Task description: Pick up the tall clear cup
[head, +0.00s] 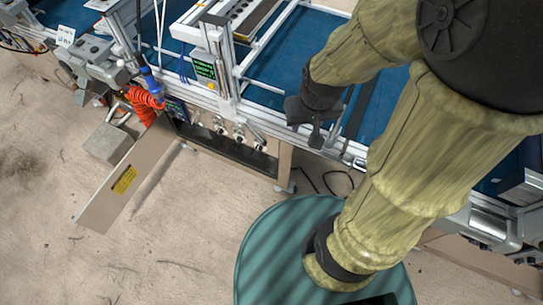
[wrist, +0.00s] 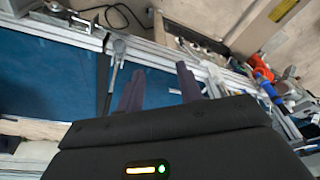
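I cannot make out a tall clear cup in either view. My gripper (head: 305,128) is over the near edge of the blue conveyor bed in the head view, pointing down. In the wrist view my gripper (wrist: 160,70) shows two dark fingers standing apart with nothing held between them. Behind them are the blue bed and a metal rail. My arm hides part of the machine on the right of the head view.
The seeder's blue bed (head: 287,60) has metal rails and an upright post with a small screen (head: 205,69). An orange coiled hose (head: 146,104) hangs at the left. A tilted panel with a yellow label (head: 124,180) stands over open concrete floor (head: 50,250).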

